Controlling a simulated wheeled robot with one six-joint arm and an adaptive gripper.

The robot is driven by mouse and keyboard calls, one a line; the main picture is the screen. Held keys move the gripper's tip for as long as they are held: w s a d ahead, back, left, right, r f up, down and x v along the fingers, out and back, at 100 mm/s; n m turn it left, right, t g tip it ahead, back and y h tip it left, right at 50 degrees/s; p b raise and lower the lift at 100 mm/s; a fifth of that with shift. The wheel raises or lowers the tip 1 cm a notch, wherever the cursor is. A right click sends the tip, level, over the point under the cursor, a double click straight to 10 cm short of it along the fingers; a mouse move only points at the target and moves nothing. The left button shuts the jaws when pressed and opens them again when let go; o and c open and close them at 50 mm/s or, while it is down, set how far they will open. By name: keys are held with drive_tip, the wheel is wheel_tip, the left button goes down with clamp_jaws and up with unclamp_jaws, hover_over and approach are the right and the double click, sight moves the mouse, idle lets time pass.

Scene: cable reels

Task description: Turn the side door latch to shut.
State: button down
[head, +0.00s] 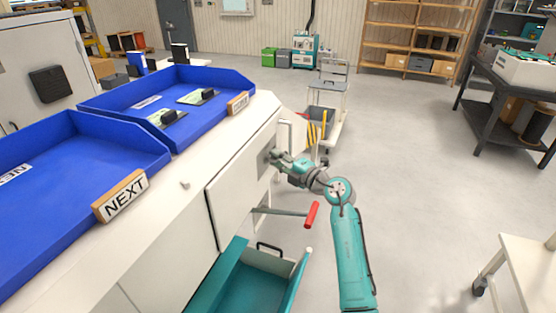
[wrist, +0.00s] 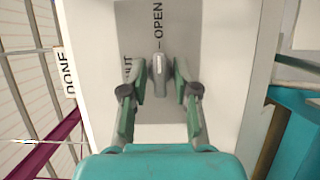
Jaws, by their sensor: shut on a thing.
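The side door (head: 235,190) is a white panel on the side of the white bench. Its latch (wrist: 159,66) is a small grey knob with a pale mark, on a grey plate (wrist: 210,20). The pale mark lines up with the word OPEN in the wrist view. The word SHUT, to the left, is partly hidden behind a finger. My gripper (wrist: 159,78) is shut on the latch, with one finger on each side of it. In the head view my gripper (head: 274,157) is at the door's upper far part and hides most of the latch.
Below the door, a teal drawer (head: 243,252) stands pulled out. A red handle (head: 312,215) on a bar sticks out near my arm. Blue trays (head: 215,75) sit on the bench top. A grey cart (head: 333,85) stands beyond the bench.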

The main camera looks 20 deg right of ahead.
drive_tip(key=shift+n, duration=0.3)
drive_tip(key=n+t+y, duration=0.1)
drive_tip(key=n, duration=0.2)
drive_tip(key=shift+f+n, duration=0.15)
drive_tip(key=shift+n, duration=0.25)
drive_tip(key=n+y, duration=0.1)
drive_tip(key=n, duration=0.1)
drive_tip(key=n+y, duration=0.1)
drive_tip(key=n, duration=0.2)
drive_tip(key=shift+w+f+y, duration=0.1)
drive_tip(key=shift+y, duration=0.3)
drive_tip(key=n+y, duration=0.1)
drive_tip(key=n, duration=0.2)
drive_tip(key=n+g+y, duration=0.1)
drive_tip(key=n+y, duration=0.1)
drive_tip(key=n, duration=0.2)
drive_tip(key=shift+d+n, duration=0.1)
drive_tip(key=shift+n, duration=0.2)
drive_tip(key=shift+w+n+g+y, duration=0.1)
drive_tip(key=shift+n+g+y, duration=0.45)
drive_tip(key=shift+n, duration=0.75)
drive_tip(key=shift+n+g+y, duration=0.55)
drive_tip(key=shift+n, duration=0.75)
drive_tip(key=shift+f, duration=0.1)
drive_tip(key=c, duration=1.2)
unclamp_jaws()
